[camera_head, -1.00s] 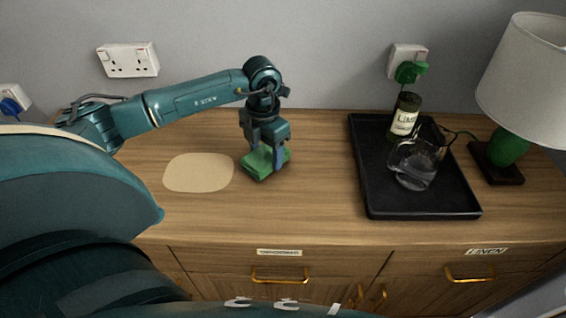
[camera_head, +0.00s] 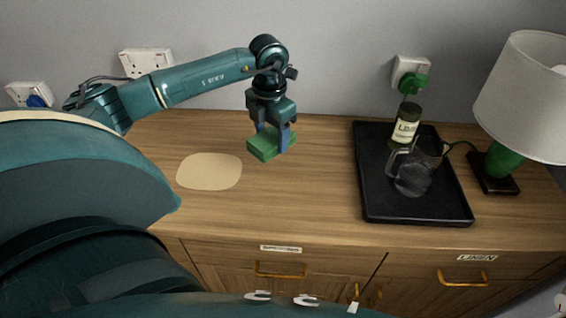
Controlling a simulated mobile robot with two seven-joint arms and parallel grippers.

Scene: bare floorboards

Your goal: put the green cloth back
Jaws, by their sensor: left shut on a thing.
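The green cloth (camera_head: 264,147) is a small folded block in the camera_head view. My left gripper (camera_head: 271,138) points down and is shut on it, with fingers on either side. The cloth appears to be held a little above the wooden sideboard top, behind and to the right of a pale beige oval patch (camera_head: 209,171). The sideboard front has a left drawer with a brass handle (camera_head: 281,270) and a right drawer labelled LINEN (camera_head: 477,258). Both drawers look closed. My right gripper is not in view.
A black tray (camera_head: 375,205) on the right holds a dark labelled bottle (camera_head: 405,126) and a glass jug (camera_head: 414,172). A lamp with a green base (camera_head: 501,160) stands beside it. The wood between the patch and the tray is clear.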

